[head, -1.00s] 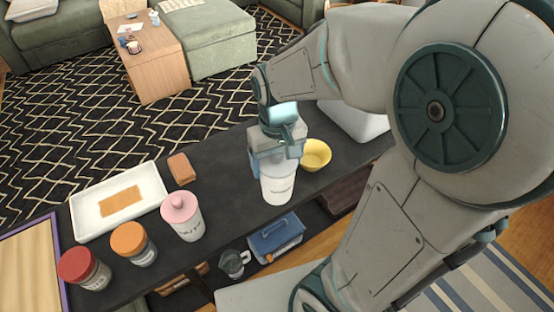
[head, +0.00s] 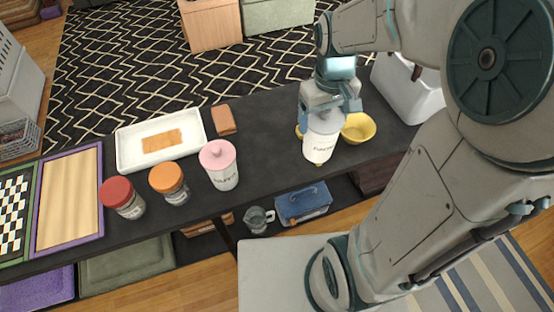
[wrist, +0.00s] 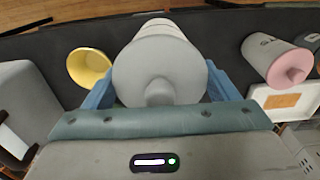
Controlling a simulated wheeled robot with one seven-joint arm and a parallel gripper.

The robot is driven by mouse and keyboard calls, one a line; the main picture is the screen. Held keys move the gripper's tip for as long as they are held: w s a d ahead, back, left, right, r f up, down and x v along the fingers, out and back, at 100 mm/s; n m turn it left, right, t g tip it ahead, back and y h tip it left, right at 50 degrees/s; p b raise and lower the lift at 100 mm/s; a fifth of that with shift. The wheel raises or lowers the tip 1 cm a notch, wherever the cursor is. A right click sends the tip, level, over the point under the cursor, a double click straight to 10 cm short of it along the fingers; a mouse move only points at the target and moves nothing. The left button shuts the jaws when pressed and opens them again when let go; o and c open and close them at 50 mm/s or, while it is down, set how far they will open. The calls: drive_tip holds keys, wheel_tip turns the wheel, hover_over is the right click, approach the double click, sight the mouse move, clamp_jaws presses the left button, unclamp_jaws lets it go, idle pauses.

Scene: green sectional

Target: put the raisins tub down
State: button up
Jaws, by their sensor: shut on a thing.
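A white tub with a grey lid (head: 320,144) hangs upright in my gripper (head: 329,106) over the front part of the dark tabletop. Its dark label is too small to read surely as raisins. In the wrist view the blue fingers sit on both sides of the tub, with its round grey lid (wrist: 158,75) toward the camera. I cannot tell from the head view whether its base touches the table. A similar white tub with a pink lid (head: 221,168) stands to the left; it also shows at the right of the wrist view (wrist: 272,58).
A yellow bowl (head: 359,127) is close on the right of the held tub. Orange-lidded (head: 170,183) and red-lidded (head: 122,197) jars, a white tray (head: 129,158) and a brown block (head: 224,120) are to the left. Bare tabletop (head: 265,140) lies between the pink-lidded tub and my gripper.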

drive_tip(key=shift+w+d, duration=0.15)
drive_tip(key=shift+w, duration=0.3)
drive_tip(key=w+a+f+p, duration=0.1)
drive_tip(key=w+a+f, duration=0.2)
drive_tip(key=a+f, duration=0.8)
drive_tip(key=shift+a, duration=0.15)
